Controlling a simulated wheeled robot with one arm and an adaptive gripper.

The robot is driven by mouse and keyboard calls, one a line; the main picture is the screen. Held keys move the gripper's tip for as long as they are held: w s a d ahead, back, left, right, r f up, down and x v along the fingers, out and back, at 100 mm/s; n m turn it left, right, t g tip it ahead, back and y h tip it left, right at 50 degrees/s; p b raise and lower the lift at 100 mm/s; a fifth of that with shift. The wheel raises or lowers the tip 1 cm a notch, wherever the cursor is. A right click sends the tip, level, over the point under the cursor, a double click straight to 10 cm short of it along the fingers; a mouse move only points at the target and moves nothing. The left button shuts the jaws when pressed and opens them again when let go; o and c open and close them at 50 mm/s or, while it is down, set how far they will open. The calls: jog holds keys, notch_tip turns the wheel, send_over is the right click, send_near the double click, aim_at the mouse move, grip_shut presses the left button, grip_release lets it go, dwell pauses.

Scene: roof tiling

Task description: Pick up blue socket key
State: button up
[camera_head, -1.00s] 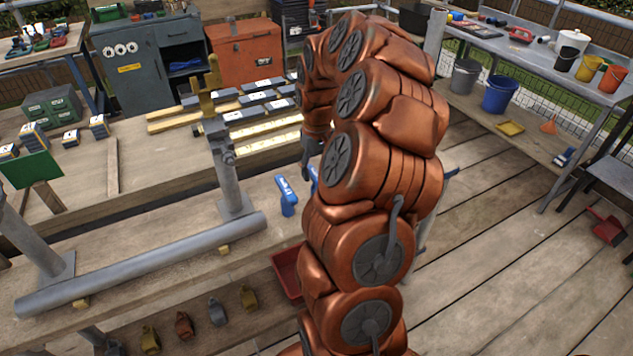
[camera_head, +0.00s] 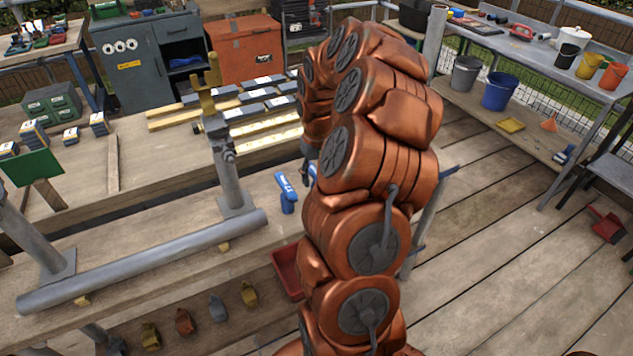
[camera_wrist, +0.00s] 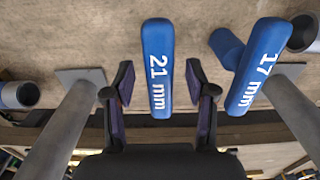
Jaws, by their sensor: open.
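In the wrist view, a blue socket key marked 21 mm (camera_wrist: 158,65) shows between the two fingers of my gripper (camera_wrist: 158,84). The fingers are apart, and I see no contact with the key. A second blue socket key marked 17 mm (camera_wrist: 257,66) lies to its right, outside the fingers. A blue cylindrical piece with a hollow end (camera_wrist: 20,95) shows at the left edge. In the head view, one blue key (camera_head: 286,192) stands on the wooden bench; some blue beside my arm is mostly hidden.
Grey metal posts stand on the bench, one at the left (camera_wrist: 62,125) and one at the right (camera_wrist: 292,115) in the wrist view. A long grey pipe (camera_head: 145,262) lies along the bench. A red bin (camera_head: 287,270) is below the bench edge.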

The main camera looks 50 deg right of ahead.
jog(key=shift+f, duration=0.1)
dwell(0.4)
grip_shut()
dwell(0.4)
